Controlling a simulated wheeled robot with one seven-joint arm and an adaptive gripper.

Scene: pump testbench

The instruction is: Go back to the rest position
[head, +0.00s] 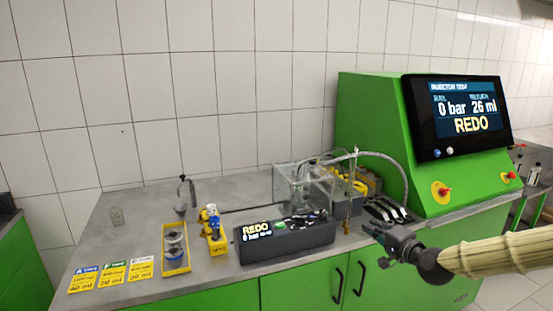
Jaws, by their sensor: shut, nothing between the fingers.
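My gripper (374,229) is in the head view, at the front edge of the bench below the green test machine. My arm comes in from the right. The machine's screen (457,117) reads "0 bar", "26 ml" and "REDO".
A dark control box (285,241) also shows "REDO". Behind it stands a clear tank (303,187) with hoses. The bench's back left is clear.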

